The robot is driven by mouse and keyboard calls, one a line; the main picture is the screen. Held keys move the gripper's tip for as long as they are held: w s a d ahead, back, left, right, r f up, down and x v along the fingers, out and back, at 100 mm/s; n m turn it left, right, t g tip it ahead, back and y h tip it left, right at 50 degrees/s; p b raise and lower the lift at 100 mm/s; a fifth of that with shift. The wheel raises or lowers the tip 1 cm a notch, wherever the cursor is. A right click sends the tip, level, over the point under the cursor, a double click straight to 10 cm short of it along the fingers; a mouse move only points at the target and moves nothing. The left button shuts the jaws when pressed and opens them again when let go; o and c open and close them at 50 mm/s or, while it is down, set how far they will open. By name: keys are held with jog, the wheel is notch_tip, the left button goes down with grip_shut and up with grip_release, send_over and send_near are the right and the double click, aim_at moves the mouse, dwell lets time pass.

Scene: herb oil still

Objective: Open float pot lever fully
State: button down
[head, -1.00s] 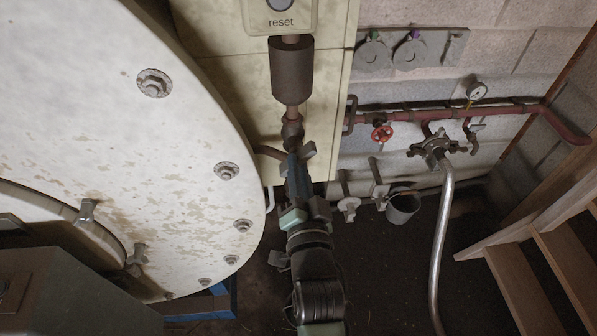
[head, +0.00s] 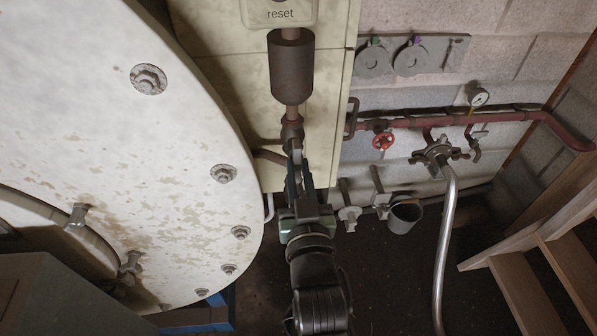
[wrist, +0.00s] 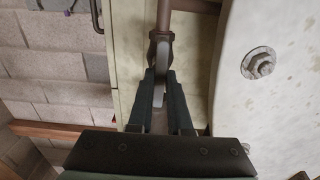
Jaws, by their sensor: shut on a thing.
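The float pot (head: 291,68) is a dark upright cylinder on a brown pipe, below the reset panel. Under it sits a small brown valve body (head: 291,130) with a short grey lever (head: 297,152). The lever points down, roughly in line with the pipe. My gripper (head: 299,178) reaches up from below, its two dark fingers on either side of the lever. In the wrist view the grey lever (wrist: 159,93) shows between the fingertips, and my gripper (wrist: 160,100) is shut on it. The fingers hide the lever's lower end.
A big pale round door (head: 120,150) with bolts stands close on the left. To the right are a red pipe with a red handwheel (head: 383,141), a hanging bucket (head: 404,215), a metal hose (head: 444,250) and wooden stairs (head: 535,270). Dark floor lies open below.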

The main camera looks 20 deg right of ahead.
jog(key=shift+n, duration=0.3)
jog(key=c, duration=0.8)
grip_release()
jog(key=shift+c, duration=0.2)
jog(key=shift+s, duration=0.15)
jog(key=b+v, duration=0.3)
jog(key=v, duration=0.9)
jog(key=shift+s, duration=0.35)
jog(key=shift+a, duration=0.1)
